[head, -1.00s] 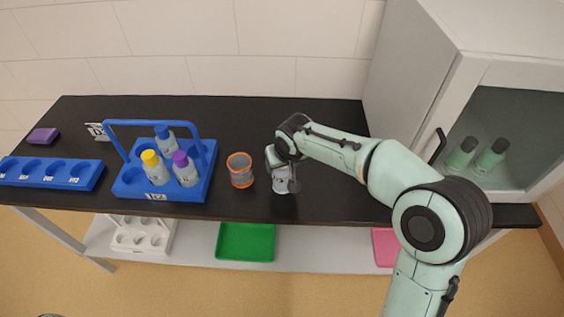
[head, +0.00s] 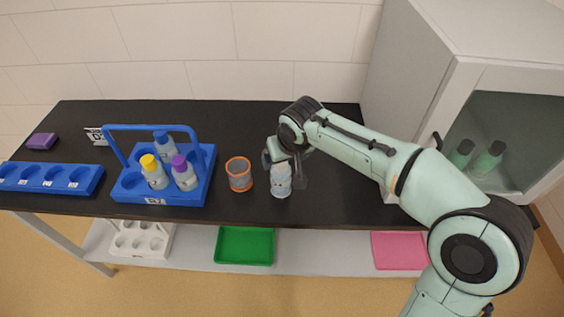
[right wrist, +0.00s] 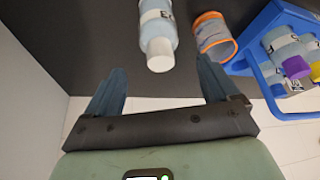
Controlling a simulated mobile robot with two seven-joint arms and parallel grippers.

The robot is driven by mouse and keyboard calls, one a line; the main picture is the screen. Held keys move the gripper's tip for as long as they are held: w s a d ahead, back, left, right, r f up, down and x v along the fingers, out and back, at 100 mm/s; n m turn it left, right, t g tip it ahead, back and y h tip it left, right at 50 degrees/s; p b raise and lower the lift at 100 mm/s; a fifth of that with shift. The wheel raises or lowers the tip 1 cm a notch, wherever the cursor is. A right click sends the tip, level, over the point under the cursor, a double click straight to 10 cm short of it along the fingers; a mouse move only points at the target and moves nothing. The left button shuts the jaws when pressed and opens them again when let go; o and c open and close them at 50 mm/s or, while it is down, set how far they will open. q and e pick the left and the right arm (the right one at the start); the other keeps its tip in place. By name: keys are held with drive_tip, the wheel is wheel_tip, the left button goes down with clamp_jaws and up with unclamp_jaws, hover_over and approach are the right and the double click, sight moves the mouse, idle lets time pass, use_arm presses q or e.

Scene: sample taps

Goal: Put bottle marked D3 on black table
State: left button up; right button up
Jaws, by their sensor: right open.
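A pale blue-grey bottle with a white cap (head: 281,181) stands upright on the black table (head: 335,195), right of the orange-rimmed cup. In the right wrist view the bottle (right wrist: 157,28) lies just beyond the fingertips, apart from them; its label is only partly visible and I cannot read it surely. My right gripper (right wrist: 160,80) is open and empty, with the bottle beyond the gap between its fingers. In the head view the right gripper (head: 286,166) is just behind the bottle. My left gripper is not in view.
An orange-rimmed cup (head: 239,175) stands close left of the bottle. A blue carrier (head: 127,186) holds several bottles. A blue rack (head: 50,178) and purple block (head: 41,141) are farther left. A cabinet (head: 467,75) with green bottles stands right. Green (head: 244,246) and pink (head: 399,251) trays lie below.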

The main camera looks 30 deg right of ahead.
drive_tip(key=v, duration=0.3)
drive_tip(key=shift+s+r, duration=0.15)
drive_tip(key=shift+r, duration=0.2)
